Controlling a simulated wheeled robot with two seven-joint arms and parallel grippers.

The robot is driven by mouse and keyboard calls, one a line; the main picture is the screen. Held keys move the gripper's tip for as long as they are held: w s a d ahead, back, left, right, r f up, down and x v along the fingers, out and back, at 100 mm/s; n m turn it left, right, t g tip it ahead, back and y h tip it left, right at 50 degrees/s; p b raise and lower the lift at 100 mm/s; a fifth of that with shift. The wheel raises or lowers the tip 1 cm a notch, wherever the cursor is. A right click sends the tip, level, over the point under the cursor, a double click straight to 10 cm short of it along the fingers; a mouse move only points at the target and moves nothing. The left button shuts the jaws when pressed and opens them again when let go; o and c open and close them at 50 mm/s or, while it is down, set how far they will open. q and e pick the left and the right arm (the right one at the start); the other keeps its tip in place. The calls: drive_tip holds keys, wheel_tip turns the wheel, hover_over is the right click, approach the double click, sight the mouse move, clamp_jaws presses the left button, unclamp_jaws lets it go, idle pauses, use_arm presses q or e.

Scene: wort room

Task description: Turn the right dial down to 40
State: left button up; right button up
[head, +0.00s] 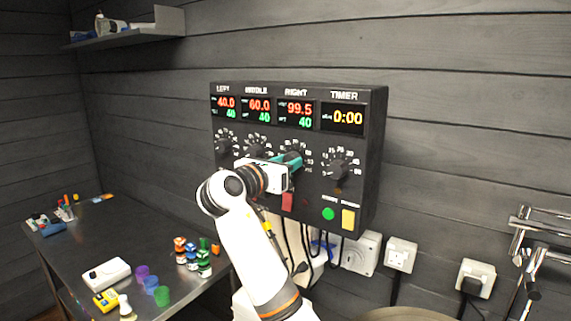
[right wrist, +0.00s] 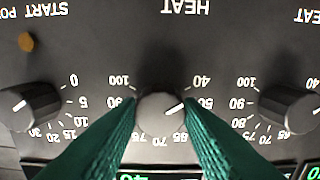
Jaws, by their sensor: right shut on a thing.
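The black control box (head: 374,120) hangs on the wall with LEFT, MIDDLE, RIGHT and TIMER displays. The right display (head: 296,115) reads 99.5 in red and 40 in green. The right dial (right wrist: 158,108) is grey with a white pointer line. My right gripper (right wrist: 161,104) is shut on this dial, one teal finger on each side. In the head view the right gripper (head: 291,161) covers the dial. My left gripper is not in view.
The middle dial (head: 257,148) and timer dial (head: 340,166) sit close on either side. Below are a red switch (head: 288,201), a green button (head: 328,213) and a yellow button (head: 348,218). A metal table (head: 85,245) with small items stands left.

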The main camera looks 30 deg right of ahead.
drive_tip(key=shift+f, duration=0.2)
drive_tip(key=o, duration=1)
drive_tip(key=shift+r, duration=0.1)
drive_tip(key=b+v, duration=0.6)
drive_tip(key=v, duration=0.6)
drive_tip(key=shift+w, duration=0.1)
